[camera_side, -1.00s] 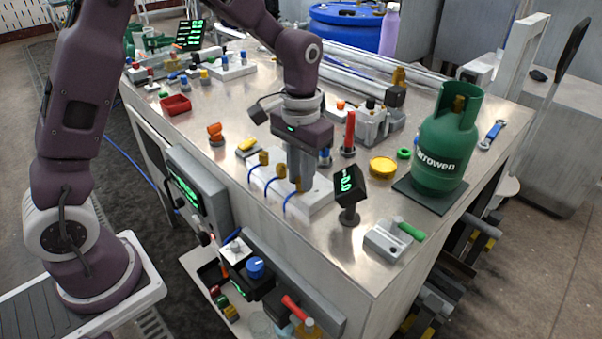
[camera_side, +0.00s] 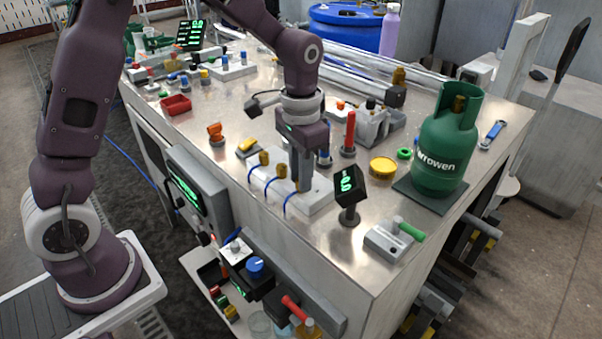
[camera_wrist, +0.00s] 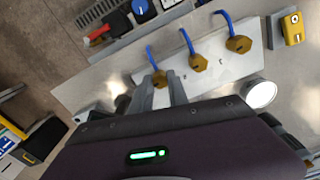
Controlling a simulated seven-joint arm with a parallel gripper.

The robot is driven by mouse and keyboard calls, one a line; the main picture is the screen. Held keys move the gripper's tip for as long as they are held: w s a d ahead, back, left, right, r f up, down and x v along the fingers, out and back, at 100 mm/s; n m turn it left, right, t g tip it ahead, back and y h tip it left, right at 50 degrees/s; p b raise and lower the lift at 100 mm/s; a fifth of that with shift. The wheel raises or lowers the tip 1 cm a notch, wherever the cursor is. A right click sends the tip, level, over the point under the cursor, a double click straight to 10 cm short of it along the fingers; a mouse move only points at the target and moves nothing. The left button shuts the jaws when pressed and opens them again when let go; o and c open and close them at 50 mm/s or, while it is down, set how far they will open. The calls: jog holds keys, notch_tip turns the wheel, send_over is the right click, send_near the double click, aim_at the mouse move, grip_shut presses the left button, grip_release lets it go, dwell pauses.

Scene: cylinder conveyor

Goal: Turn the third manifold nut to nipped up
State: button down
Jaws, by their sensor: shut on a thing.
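The manifold is a pale block (camera_wrist: 215,66) with three brass nuts in a row, each with a blue hose. In the wrist view the far nut (camera_wrist: 238,44) and the middle nut (camera_wrist: 199,62) stand free. My gripper (camera_wrist: 160,88) is shut on the third nut (camera_wrist: 160,77), the end one at the left of the row. In the side view my gripper (camera_side: 302,186) points down at the near end of the manifold (camera_side: 318,207), and its fingers mostly hide the third nut.
A black display with green characters (camera_side: 348,184) stands close to the right of my gripper. A red upright handle (camera_side: 350,131) and a yellow round dish (camera_side: 383,166) are behind it. A green gas bottle (camera_side: 444,150) stands farther right. Bare bench lies in front of the manifold.

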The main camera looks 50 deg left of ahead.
jog(key=c, duration=1.3)
grip_release()
jog(key=shift+r, duration=0.1)
notch_tip(320, 180, up, 7)
jog(key=shift+f, duration=0.2)
jog(key=shift+r, duration=0.3)
jog(key=s+r+n+t, duration=0.1)
jog(key=s+r+t, duration=0.2)
jog(key=s+r, duration=0.55)
jog(key=s+t, duration=0.1)
jog(key=s, duration=0.3)
jog(key=s+a+f+n, duration=0.1)
jog(key=s, duration=0.4)
jog(key=s+f+t, duration=0.1)
jog(key=s, duration=0.4)
jog(key=shift+s+a+f+n+t, duration=0.1)
jog(key=shift+a+n+t, duration=0.1)
jog(key=shift+n+t, duration=0.1)
